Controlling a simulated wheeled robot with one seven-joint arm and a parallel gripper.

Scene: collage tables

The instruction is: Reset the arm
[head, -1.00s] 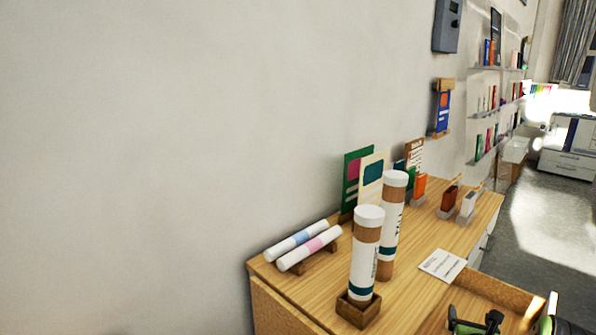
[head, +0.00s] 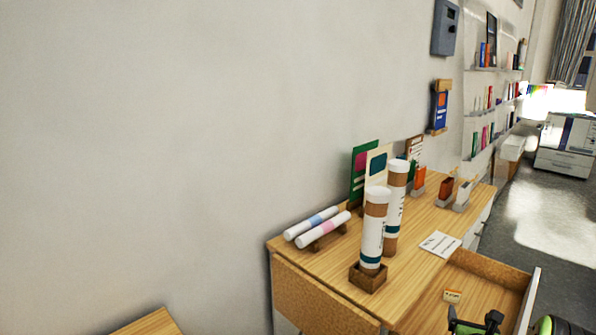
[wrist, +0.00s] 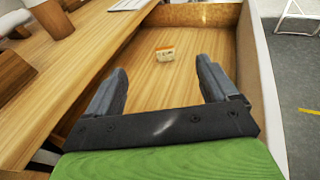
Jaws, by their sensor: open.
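My gripper (wrist: 160,82) is open and empty in the wrist view, its two grey fingers spread apart over the open wooden drawer (wrist: 200,15). A small orange-and-white labelled item (wrist: 165,53) lies on the drawer floor beyond the fingertips, apart from them. In the head view only part of my gripper (head: 476,325) shows at the bottom right edge, and the small item (head: 453,295) lies in the drawer behind it.
A wooden table (head: 325,266) bears two upright cardboard tubes (head: 373,230), one in a wooden holder (head: 367,279), two lying rolls (head: 322,229), a white card (head: 440,243) and several small stands. A wall (head: 150,130) stands behind. Open floor (head: 535,215) lies to the right.

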